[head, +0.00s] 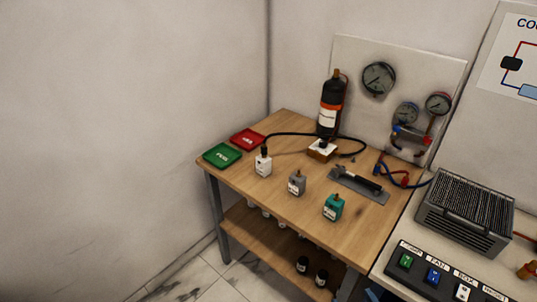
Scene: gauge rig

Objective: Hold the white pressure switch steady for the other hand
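The white pressure switch (263,164) stands upright on the wooden table (315,221), toward its left side. It has a pale body with a small label and a dark top, from which a black hose or cable seems to run back and right. A grey switch (297,183) and a teal switch (334,207) stand to its right, nearer the table's front edge. Neither of my grippers is in the head view, and nothing is touching the white switch from above or the sides.
Green (222,154) and red (247,137) trays lie at the left corner. A black bottle (329,106) stands at the back by a gauge board (354,58). A grey mat (358,186) holds a black-handled tool. A control panel (435,276) and finned unit (465,212) are at right.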

